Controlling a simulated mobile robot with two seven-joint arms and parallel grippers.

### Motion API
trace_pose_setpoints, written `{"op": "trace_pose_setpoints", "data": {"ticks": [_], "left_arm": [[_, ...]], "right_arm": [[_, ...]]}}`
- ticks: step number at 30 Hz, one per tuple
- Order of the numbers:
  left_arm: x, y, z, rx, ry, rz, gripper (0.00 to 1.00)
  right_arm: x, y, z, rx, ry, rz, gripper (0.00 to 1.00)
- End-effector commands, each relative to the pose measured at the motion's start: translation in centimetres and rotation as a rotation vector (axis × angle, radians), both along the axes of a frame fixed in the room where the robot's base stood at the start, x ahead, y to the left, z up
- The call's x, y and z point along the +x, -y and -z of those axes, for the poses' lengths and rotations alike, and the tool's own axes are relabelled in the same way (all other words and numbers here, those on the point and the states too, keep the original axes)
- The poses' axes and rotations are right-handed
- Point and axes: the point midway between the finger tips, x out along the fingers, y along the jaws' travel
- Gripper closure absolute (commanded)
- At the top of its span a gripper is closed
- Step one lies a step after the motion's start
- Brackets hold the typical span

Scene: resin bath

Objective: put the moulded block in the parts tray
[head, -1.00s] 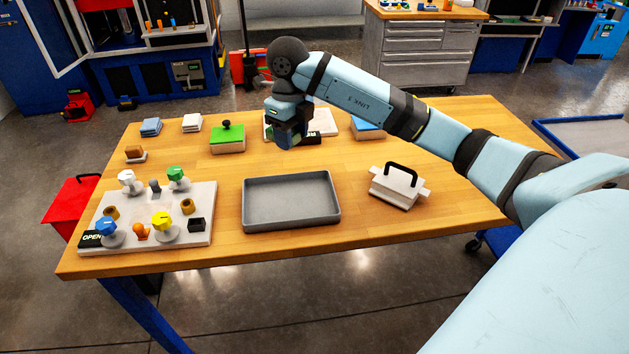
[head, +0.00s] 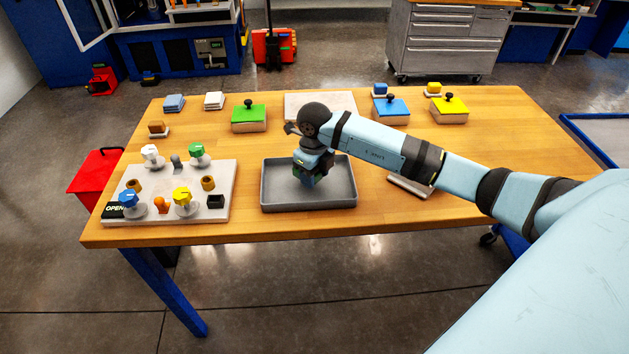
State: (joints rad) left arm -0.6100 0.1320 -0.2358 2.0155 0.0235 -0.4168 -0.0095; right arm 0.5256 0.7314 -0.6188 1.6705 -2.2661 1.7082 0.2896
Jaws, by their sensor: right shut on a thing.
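The grey, shallow parts tray (head: 345,202) lies at the front middle of the wooden table. My left gripper is not in view.
A pale board (head: 222,190) with knobs and pegs stands left of the tray. Green-lidded (head: 248,118), blue-lidded (head: 391,111) and yellow-lidded (head: 449,109) boxes stand at the back. A pale plate (head: 290,105) lies between them.

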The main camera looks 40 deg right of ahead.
Motion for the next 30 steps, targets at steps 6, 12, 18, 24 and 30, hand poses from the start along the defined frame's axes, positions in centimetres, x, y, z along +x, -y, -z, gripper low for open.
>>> {"op": "trace_pose_setpoints", "data": {"ticks": [6, 12, 18, 24, 30], "left_arm": [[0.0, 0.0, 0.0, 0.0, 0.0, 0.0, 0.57], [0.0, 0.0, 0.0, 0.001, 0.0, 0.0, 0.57], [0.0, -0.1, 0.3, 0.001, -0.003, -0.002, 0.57], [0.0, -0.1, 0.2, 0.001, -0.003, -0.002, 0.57], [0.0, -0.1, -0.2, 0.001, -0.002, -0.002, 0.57]], "right_arm": [[0.0, 0.0, 2.8, 0.002, -0.001, 0.0, 0.78], [0.0, 0.0, 2.8, 0.001, 0.0, -0.001, 0.78], [0.0, 0.0, 3.0, 0.001, 0.0, -0.001, 0.42], [0.0, 0.0, 3.0, 0.001, 0.0, -0.001, 0.28], [0.0, 0.0, 2.5, 0.001, 0.0, 0.0, 0.28]]}}
